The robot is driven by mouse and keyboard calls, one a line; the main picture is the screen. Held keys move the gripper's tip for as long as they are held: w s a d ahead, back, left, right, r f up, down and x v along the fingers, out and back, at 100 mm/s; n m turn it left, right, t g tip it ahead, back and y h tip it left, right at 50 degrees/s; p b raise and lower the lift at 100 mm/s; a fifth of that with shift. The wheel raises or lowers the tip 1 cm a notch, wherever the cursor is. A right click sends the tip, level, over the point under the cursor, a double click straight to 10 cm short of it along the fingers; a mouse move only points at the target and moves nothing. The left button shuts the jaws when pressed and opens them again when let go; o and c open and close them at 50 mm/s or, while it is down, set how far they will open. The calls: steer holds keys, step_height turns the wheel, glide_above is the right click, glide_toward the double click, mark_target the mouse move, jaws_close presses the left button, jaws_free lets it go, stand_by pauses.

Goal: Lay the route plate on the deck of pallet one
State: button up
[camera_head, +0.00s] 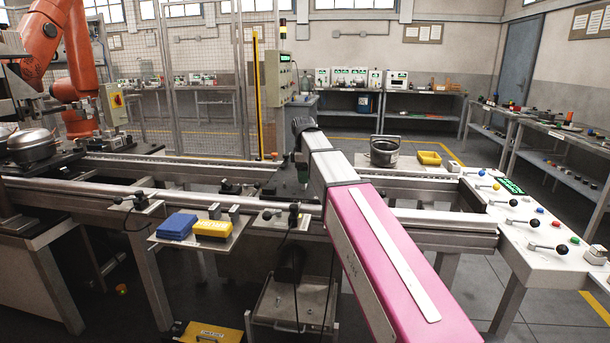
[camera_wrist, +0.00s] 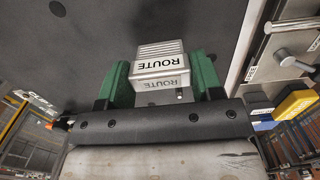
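In the wrist view my gripper (camera_wrist: 159,64) has its two green fingers against the sides of a small pale plate (camera_wrist: 159,50) lettered ROUTE. Beyond the plate is a broad dark grey surface (camera_wrist: 90,45) with a round hole. Whether the plate touches that surface I cannot tell. In the head view my arm reaches over the conveyor and hides most of the gripper and the plate. A dark pallet deck (camera_head: 284,181) partly shows beside the arm's end. No pallet number is readable.
The conveyor rails (camera_head: 440,222) run across the view. A control desk (camera_head: 545,262) with levers stands at the right. A blue block (camera_head: 177,226) and a yellow block (camera_head: 213,229) lie on a front shelf. A pot (camera_head: 384,153) and yellow tray (camera_head: 430,158) are behind.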

steer(key=o, duration=0.4)
steer(key=shift+r, duration=0.1)
steer(key=r, duration=1.2)
steer(key=shift+a, duration=0.2)
